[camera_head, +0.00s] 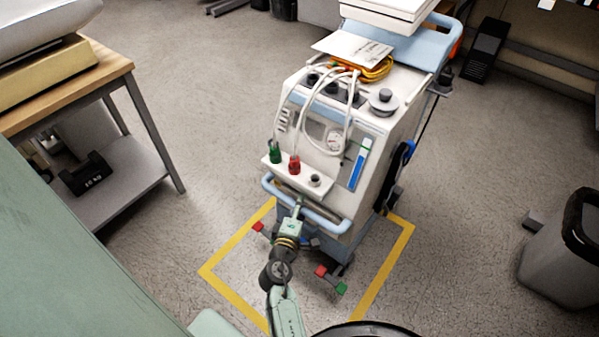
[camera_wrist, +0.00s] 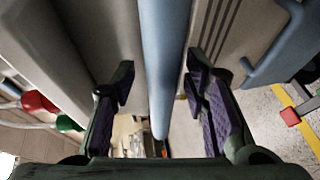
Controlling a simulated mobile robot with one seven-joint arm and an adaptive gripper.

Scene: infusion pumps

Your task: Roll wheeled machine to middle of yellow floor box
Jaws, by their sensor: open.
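The wheeled machine (camera_head: 318,137) is a white and light-blue medical cart with knobs, hoses and a front handle bar (camera_head: 318,217). Its front stands over the yellow floor box (camera_head: 232,242); the box's far side is hidden behind the machine. Red and green pedals (camera_head: 331,280) show low at its front. My gripper (camera_head: 290,209) is at the handle bar. In the wrist view, my gripper (camera_wrist: 163,95) is open, with the blue bar (camera_wrist: 163,60) between its fingers. A gap shows on each side of the bar.
A wooden-topped table (camera_head: 110,75) with a lower shelf stands at left. A grey bin (camera_head: 565,260) stands at right. A bench with a dark item (camera_head: 484,50) beneath it is at the back right. The floor between the machine and the table is clear.

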